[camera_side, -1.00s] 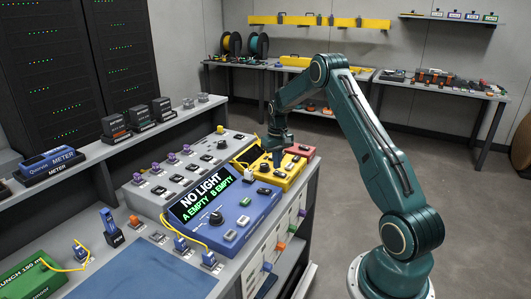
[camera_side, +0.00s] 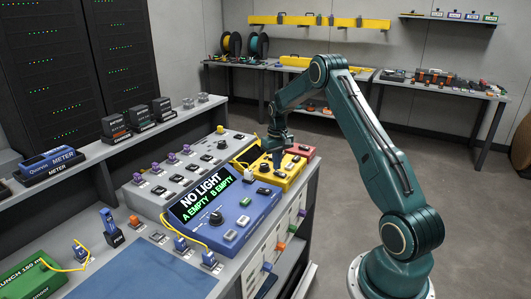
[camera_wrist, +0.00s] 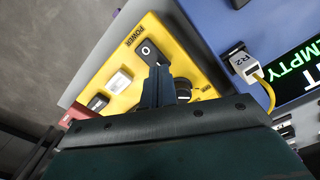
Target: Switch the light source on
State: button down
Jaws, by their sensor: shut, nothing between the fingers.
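The light source is a yellow box (camera_side: 291,183) on the bench, beyond the blue unit. In the wrist view its yellow top (camera_wrist: 122,62) carries a black rocker switch (camera_wrist: 148,50) beside the word POWER, a white button (camera_wrist: 119,81) and a dark round knob (camera_wrist: 183,86). My gripper (camera_wrist: 158,72) is shut and empty, with its fingertips right at the near end of the black switch. I cannot tell whether they touch it. In the side view my gripper (camera_side: 277,165) points down over the yellow box and hides part of its top.
The blue unit (camera_side: 243,222) shows NO LIGHT, A EMPTY, B EMPTY on its display. A red box (camera_side: 301,152) stands just beyond the light source. A yellow cable (camera_wrist: 268,92) runs from a plug marked R2. Grey panels with several connectors lie to the left.

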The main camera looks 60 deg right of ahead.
aim_at(277, 172)
jog(key=shift+f, duration=0.8)
dwell(0.7)
jog(key=shift+r, duration=3.55)
